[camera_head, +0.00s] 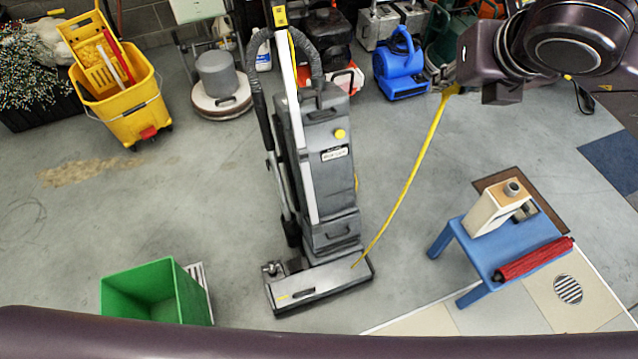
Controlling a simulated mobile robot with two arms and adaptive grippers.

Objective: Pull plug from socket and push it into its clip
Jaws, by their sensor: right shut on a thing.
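My right gripper (478,72), dark purple, is at the upper right, well above the floor. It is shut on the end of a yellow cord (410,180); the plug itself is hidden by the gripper. The cord runs taut down to the foot of a grey upright floor cleaner (325,165), which stands mid-floor. A yellow round spot (340,134) shows on the cleaner's front. I cannot make out the socket or tell which part is the clip. My left gripper is not in view.
A blue stool (470,242) at right carries a cream box and a red roll (533,259). A green bin (150,297) stands at lower left. A yellow mop bucket (125,105), a floor polisher (217,80) and a blue blower (400,70) line the back. Floor between is clear.

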